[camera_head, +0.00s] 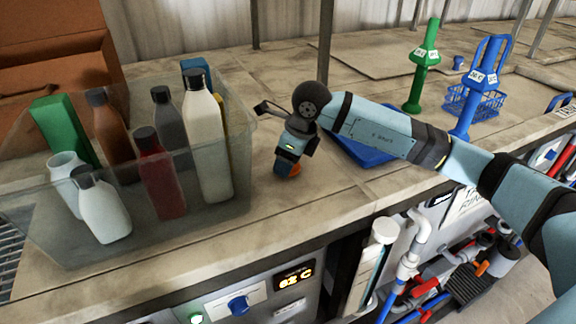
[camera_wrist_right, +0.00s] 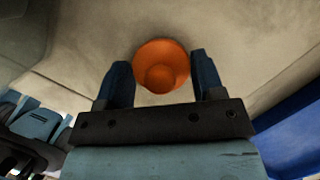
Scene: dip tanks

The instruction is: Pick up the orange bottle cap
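The orange bottle cap (camera_wrist_right: 161,66) lies on the worktop, and in the right wrist view it shows between the two blue fingers of my right gripper (camera_wrist_right: 162,80). The fingers stand apart on either side of it, with a gap visible at least on the left; I cannot tell whether the right finger touches it. In the head view a small part of the orange cap (camera_head: 295,170) shows beside the fingertips of my right gripper (camera_head: 284,170), which points down at the worktop. My left gripper is not in view.
A clear bin (camera_head: 95,250) with several bottles stands just left of my right gripper. A blue tray (camera_head: 362,150) lies behind my right arm. Green (camera_head: 424,70) and blue (camera_head: 478,85) handled items stand farther right. The worktop's front edge is close.

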